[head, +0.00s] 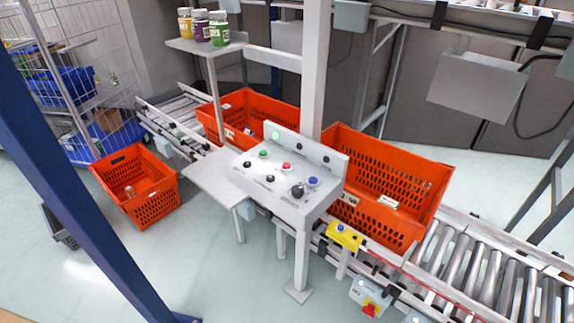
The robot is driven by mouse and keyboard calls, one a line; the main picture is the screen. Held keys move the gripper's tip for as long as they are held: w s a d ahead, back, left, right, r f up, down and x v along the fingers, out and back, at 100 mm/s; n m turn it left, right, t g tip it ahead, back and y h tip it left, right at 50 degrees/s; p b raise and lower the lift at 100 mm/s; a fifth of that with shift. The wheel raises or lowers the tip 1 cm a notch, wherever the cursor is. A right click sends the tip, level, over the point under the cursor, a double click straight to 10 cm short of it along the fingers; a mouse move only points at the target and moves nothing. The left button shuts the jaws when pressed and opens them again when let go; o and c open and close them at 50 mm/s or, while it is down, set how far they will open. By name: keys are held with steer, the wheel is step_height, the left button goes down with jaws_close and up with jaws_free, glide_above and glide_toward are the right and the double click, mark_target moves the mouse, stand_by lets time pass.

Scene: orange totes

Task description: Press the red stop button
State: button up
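A grey sloped control panel (284,187) stands in the middle of the head view. On it are a red button (286,167), a green button (263,154), a blue button (312,181), black buttons and a dark knob (297,190). The labels are too small to read. A second red button (369,310), mushroom-shaped with yellow around it, sits on a small grey box low at the conveyor's front side. My gripper is not in view, and nothing visible touches either red button.
Orange totes stand on the roller conveyor (480,270) behind the panel, including a large right tote (420,175). Another orange tote (150,205) is at left. A yellow box (345,236) with a blue button is beside the conveyor. A blue post (75,165) crosses the left foreground. Front floor is clear.

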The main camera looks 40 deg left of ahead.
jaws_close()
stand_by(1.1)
